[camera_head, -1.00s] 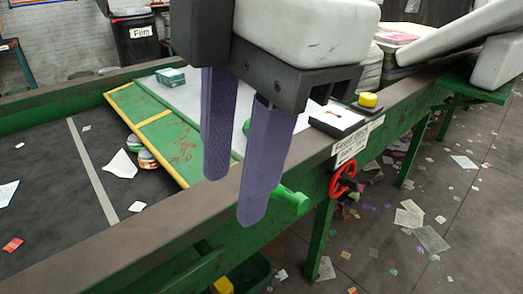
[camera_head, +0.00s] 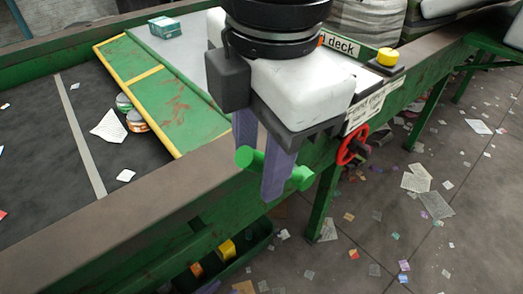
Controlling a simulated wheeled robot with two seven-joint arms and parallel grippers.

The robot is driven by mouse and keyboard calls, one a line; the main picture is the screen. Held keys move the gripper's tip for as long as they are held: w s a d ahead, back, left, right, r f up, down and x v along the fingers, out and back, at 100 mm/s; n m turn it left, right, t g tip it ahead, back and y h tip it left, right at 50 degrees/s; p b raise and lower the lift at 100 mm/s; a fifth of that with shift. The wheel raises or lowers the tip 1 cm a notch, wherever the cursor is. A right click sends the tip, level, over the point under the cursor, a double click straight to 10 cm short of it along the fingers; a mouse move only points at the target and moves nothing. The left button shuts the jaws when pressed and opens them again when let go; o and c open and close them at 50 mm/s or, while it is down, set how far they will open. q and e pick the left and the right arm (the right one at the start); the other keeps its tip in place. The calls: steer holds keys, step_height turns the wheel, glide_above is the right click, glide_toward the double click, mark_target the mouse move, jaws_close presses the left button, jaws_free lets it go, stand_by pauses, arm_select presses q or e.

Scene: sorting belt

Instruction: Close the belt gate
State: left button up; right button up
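The belt gate appears to be the green panel (camera_head: 165,98) with yellow edge stripes, lying across the belt beside the grey deck. A bright green bar handle (camera_head: 300,178) sticks out at the near side of the belt frame. My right gripper (camera_head: 260,168) points down at this handle, with its purple fingers apart. The handle runs between the fingers: its left end shows in front of the far finger, and the near finger covers its middle. Contact with the fingers cannot be told. My gripper body hides part of the deck and frame.
The dark belt (camera_head: 40,150) carries paper scraps and two small cans (camera_head: 136,120). A teal box (camera_head: 164,27) lies on the deck. A red handwheel (camera_head: 352,145) and yellow button (camera_head: 388,56) sit to the right. A green bin (camera_head: 225,260) stands below. Litter covers the floor.

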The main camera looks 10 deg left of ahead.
steer(key=shift+f, duration=0.2)
jaws_close()
arm_select(q)
steer(key=shift+w+r, duration=0.2)
steer(key=shift+w, duration=0.05)
steer(key=shift+f, duration=0.15)
arm_select(e)
steer(key=shift+w, duration=0.1)
